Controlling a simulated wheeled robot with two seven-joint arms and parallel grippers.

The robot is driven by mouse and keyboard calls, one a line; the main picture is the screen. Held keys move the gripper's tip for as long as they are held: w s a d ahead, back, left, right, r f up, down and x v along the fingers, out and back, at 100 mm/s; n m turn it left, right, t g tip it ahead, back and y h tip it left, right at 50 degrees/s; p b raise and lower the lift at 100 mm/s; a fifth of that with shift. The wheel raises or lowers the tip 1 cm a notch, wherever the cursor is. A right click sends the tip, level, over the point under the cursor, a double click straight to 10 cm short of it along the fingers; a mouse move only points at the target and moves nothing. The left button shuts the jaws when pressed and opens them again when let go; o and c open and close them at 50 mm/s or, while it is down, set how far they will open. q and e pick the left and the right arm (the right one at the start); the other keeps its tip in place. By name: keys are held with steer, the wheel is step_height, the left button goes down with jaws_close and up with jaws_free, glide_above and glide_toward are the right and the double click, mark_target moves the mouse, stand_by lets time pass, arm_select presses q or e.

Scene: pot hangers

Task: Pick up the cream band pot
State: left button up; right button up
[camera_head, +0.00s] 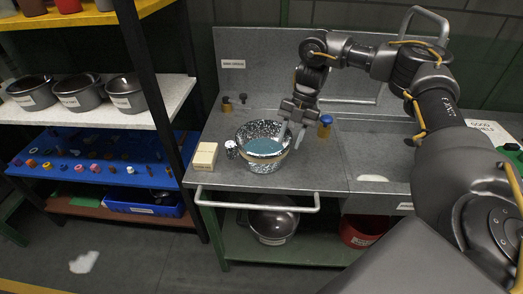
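A round speckled metal pot (246,133) stands on the grey bench top, with a teal-blue surface inside. A pale band seems to run round its outer side, and a small knob or handle sticks out at its left. It is the only pot on the bench top. My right gripper (291,134) points down at the pot's right rim, one finger towards the inside and one towards the outside. The fingers look spread across the rim, but whether they press on it cannot be told. My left gripper is not in view.
A cream block (204,157) stands left of the pot. A blue-topped knob (325,125) is close to its right. A rail (257,202) runs along the bench front. Shelves at left hold several dark pots (78,95). A metal pot (273,222) and a red container (362,232) are below.

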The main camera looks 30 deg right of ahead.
mark_target(282, 163)
steer(key=shift+s+a+f, duration=0.15)
steer(key=shift+f, duration=0.2)
steer(key=shift+x, duration=2.15)
jaws_close()
steer(key=shift+w, duration=0.2)
